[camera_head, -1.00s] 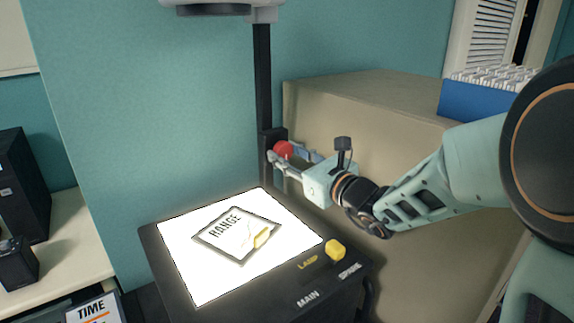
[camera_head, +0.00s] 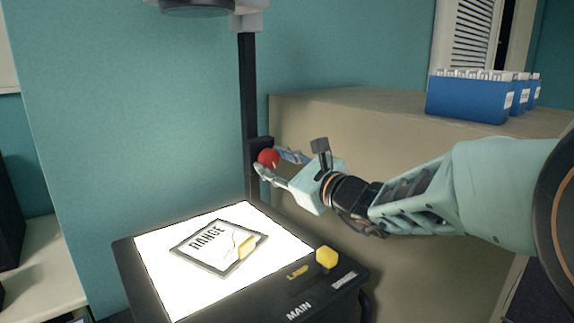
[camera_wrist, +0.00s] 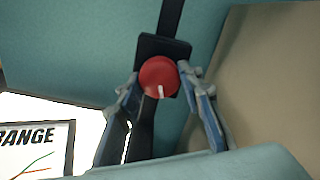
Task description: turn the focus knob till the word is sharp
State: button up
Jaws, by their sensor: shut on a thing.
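The red focus knob (camera_head: 268,158) sits on a black block on the projector's upright post (camera_head: 248,90). My gripper (camera_head: 269,163) is shut on the knob, one finger on each side. In the wrist view the knob (camera_wrist: 158,77) shows between the two fingertips (camera_wrist: 161,80), with its white mark toward the bottom of that picture. The lit stage (camera_head: 155,262) carries a dark-framed slide (camera_head: 212,260) printed with "RANGE" and a drawn line. The projector's head (camera_head: 200,5) is cut off at the top. The projected word is not in view.
A yellow lamp knob (camera_head: 327,257) stands on the projector's front right corner. A beige cabinet (camera_head: 350,112) stands close behind my arm, with blue file boxes (camera_head: 468,100) on it. A pale table (camera_head: 45,270) is at the left.

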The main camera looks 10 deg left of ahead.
jog(key=o, duration=1.1)
jog(key=shift+d, duration=0.1)
jog(key=v, duration=0.7)
jog(key=shift+s+d+r, duration=0.1)
jog(key=shift+s, duration=0.15)
